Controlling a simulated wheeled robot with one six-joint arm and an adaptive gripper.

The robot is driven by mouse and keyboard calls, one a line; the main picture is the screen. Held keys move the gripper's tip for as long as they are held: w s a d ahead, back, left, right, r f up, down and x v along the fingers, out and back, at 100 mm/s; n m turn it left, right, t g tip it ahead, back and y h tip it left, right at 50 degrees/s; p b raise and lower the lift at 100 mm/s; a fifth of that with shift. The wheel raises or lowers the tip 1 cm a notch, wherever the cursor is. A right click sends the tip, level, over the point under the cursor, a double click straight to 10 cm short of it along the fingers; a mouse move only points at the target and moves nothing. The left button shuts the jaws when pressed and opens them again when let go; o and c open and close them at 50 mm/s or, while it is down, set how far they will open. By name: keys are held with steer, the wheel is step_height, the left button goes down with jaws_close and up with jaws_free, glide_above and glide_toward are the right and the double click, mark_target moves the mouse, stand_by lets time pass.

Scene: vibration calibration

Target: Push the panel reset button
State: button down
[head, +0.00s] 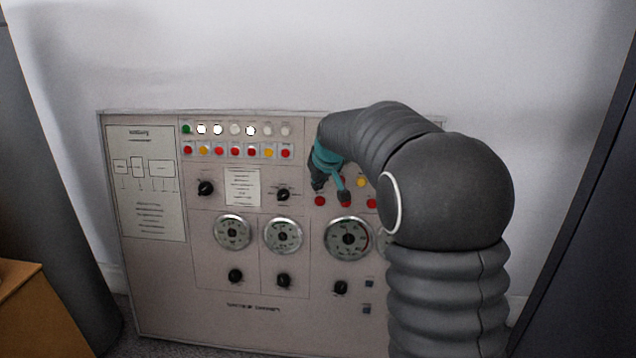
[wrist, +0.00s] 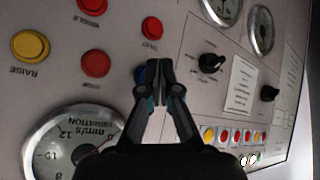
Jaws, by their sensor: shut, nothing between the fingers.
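The grey control panel (head: 150,280) stands upright against the wall. In the head view my gripper (head: 331,190) is in front of the panel's upper right part, and I make out no blue round button there.
Around the fingertips are red buttons (wrist: 95,64), another red one (wrist: 152,28), a yellow button marked RAISE (wrist: 30,46), a vibration gauge (wrist: 62,140) and a black knob (wrist: 211,63). My arm hides the panel's right side. A wooden box (head: 40,310) is at lower left.

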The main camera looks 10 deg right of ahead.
steer(key=shift+s, duration=0.25)
steer(key=shift+s+a+r+b, duration=0.15)
steer(key=shift+s+a+b, duration=0.1)
steer(key=shift+s, duration=0.5)
steer(key=shift+s+a+r+b, duration=0.2)
steer(key=shift+s+a+b, duration=0.1)
steer(key=shift+s, duration=0.4)
steer(key=shift+s+a+r+b, duration=0.15)
steer(key=shift+s+a+b, duration=0.1)
steer(key=shift+s, duration=0.5)
steer(key=s+f+m+g, duration=0.2)
steer(key=s+f, duration=0.3)
steer(key=s+r+p, duration=0.3)
steer(key=s, duration=1.3)
steer(key=s+r+m+p, duration=0.1)
steer(key=s+r+p, duration=0.2)
steer(key=s, duration=1.4)
steer(key=shift+s+d+r+m+h+p, duration=0.15)
steer(key=shift+s+r+m+h+p, duration=0.2)
steer(key=shift+p, duration=0.2)
steer(key=shift+w, duration=0.1)
